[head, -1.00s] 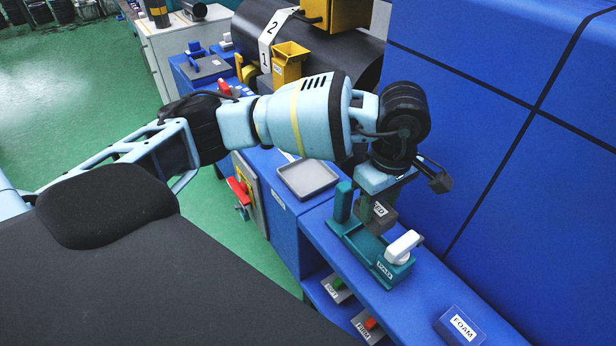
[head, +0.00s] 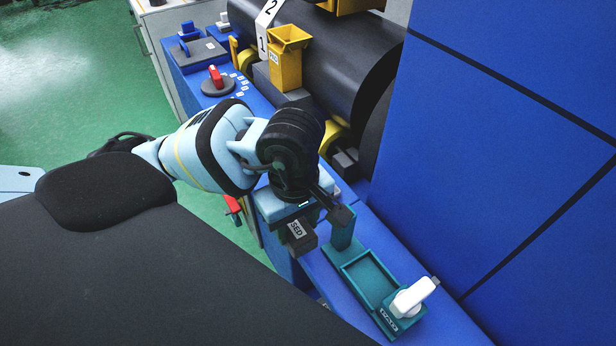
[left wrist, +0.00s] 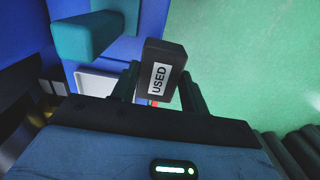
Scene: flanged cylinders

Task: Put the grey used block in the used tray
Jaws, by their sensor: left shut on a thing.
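The grey used block (head: 299,236), with a white label, is held in my left gripper (head: 290,226). In the left wrist view the block (left wrist: 163,72) reads "USED" and sits between the two fingers (left wrist: 160,92). In the head view the gripper hangs just left of the teal fixture (head: 368,281), whose shallow pocket is empty. The used tray is hidden behind my left arm in the head view. A pale grey tray-like surface (left wrist: 93,83) shows partly beside a finger in the left wrist view. My right gripper is out of view.
A white-handled lever (head: 413,297) and a teal post (head: 343,230) stand on the fixture. A blue wall (head: 500,130) rises at the right. A yellow hopper (head: 287,60) and a red-handled knob (head: 216,78) are farther back.

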